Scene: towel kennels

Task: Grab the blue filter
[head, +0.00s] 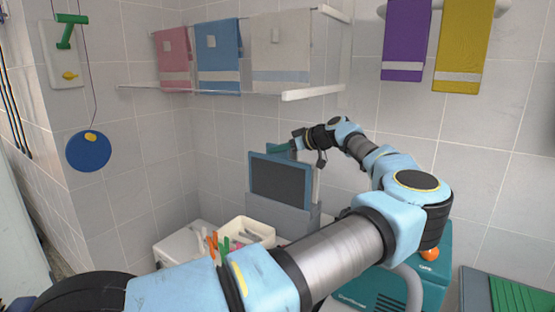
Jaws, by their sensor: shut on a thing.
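The blue filter (280,180) is a flat, upright rectangular panel with a blue frame and a dark grey face, in the middle of the head view. It stands at or just above a grey-blue box (285,214); I cannot tell whether it still sits in it. My gripper (297,143) is at the filter's top right edge, by a teal piece there, and is shut on the filter. The fingertips are small and partly hidden.
A cream bin (247,230) with several coloured handles stands in front, beside a white box (185,243). A teal machine (385,290) is at the lower right. Towels hang on a rack (230,92) above. A blue disc (88,151) hangs at left.

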